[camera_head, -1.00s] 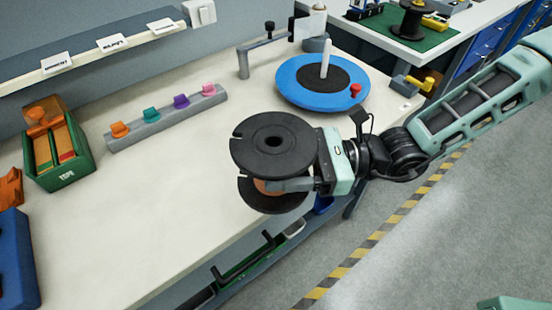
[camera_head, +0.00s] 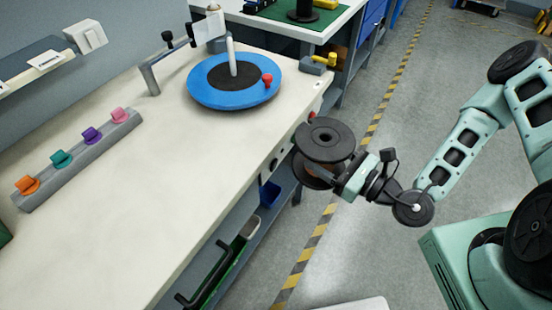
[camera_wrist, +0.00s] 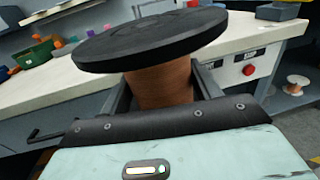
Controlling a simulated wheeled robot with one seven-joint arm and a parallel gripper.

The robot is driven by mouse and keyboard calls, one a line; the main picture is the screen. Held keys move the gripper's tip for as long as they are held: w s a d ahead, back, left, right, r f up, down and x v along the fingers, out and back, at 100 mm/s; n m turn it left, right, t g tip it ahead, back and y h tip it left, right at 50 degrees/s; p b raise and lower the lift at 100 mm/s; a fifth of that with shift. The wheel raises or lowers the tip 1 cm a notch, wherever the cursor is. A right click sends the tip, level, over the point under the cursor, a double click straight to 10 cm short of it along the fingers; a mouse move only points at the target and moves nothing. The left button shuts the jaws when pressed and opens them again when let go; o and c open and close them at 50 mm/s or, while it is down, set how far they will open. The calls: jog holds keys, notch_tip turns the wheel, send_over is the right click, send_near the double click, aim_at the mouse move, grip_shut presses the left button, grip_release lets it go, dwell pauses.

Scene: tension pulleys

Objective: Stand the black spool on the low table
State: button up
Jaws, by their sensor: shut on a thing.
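The black spool (camera_head: 326,136), with copper-coloured winding between its two flanges, is held by my gripper (camera_head: 328,174) off the right edge of the workbench. It is close to upright, with its upper flange facing up, and hangs over the floor side. In the wrist view the spool (camera_wrist: 150,42) fills the top middle. There the fingers of my gripper (camera_wrist: 160,92) sit on both sides of the copper winding. A pale flat edge (camera_head: 352,303) at the bottom of the head view may be the low table; too little shows to tell.
The long workbench (camera_head: 150,210) holds a blue turntable (camera_head: 205,98) with a white post and a grey rail of coloured knobs (camera_head: 80,160). Another black spool (camera_head: 303,10) stands on a green mat at the back. Open floor (camera_head: 385,255) lies right of the bench.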

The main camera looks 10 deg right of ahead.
jog(key=w+d+f+m+t+h, duration=0.2)
jog(key=d+f+m+h, duration=0.1)
jog(key=d+h, duration=0.3)
jog(key=w+d+f+m+t+h, duration=0.2)
jog(key=w+d+f+m+h, duration=0.1)
jog(key=d, duration=0.5)
jog(key=f+m+h, duration=0.1)
jog(key=m+h, duration=0.1)
jog(key=shift+w+d+f+h, duration=0.15)
jog(key=shift+w+d+h, duration=0.1)
jog(key=shift+d+h, duration=0.15)
